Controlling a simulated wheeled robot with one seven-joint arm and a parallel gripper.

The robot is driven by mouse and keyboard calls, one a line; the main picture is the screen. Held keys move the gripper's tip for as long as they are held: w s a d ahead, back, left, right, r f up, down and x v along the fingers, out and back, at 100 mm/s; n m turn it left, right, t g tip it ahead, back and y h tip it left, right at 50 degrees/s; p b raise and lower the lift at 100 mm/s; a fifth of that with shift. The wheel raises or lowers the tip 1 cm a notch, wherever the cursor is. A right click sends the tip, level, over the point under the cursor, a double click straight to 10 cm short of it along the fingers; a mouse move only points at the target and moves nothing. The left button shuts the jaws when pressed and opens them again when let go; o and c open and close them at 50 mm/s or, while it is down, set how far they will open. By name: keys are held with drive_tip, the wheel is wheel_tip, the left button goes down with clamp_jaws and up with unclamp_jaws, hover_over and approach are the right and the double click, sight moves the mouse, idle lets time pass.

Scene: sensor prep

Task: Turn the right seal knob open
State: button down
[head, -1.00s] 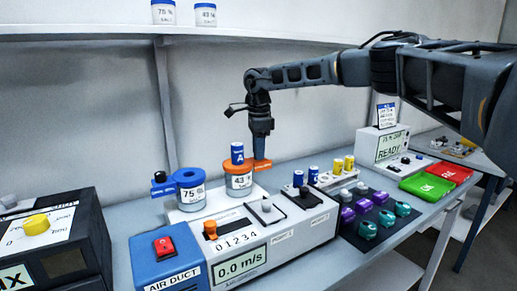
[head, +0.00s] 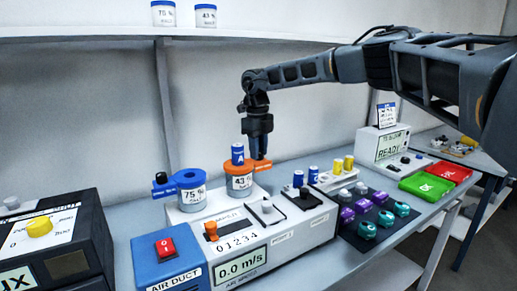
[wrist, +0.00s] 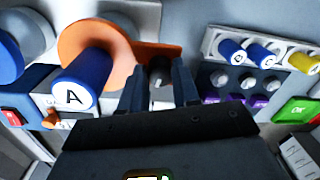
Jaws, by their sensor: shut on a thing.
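The right jar (head: 239,183), labelled 43 %, has an orange lid whose arm (head: 262,164) sticks out to the right. A blue cylinder marked A (head: 238,152) stands up from this lid. The small dark seal knob (wrist: 159,71) on the orange arm shows between my fingers in the wrist view. My gripper (head: 258,153) points down over the arm and is shut on this knob. The fingers largely hide the knob in the head view. The left jar (head: 191,197), labelled 75 %, has a blue lid with a dark knob (head: 161,178) at its left.
Both jars stand on the white air-duct unit (head: 295,240) with its red switch (head: 165,246). Blue and yellow cylinders stand in a rack (head: 330,177) to the right. Purple and teal knobs (head: 367,229) and green and red pads (head: 425,186) lie farther right.

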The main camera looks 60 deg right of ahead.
drive_tip(key=m, duration=0.5)
drive_tip(key=shift+m+p, duration=0.3)
drive_tip(key=shift+p, duration=0.05)
idle(0.4)
drive_tip(key=c, duration=0.8)
unclamp_jaws()
drive_tip(key=shift+w+a+r+b, duration=0.1)
drive_tip(key=shift+r+b, duration=0.25)
drive_tip(key=shift+r, duration=1.6)
drive_tip(key=shift+w+r+b, duration=0.1)
drive_tip(key=shift+r+b, duration=0.25)
drive_tip(key=shift+r, duration=1.6)
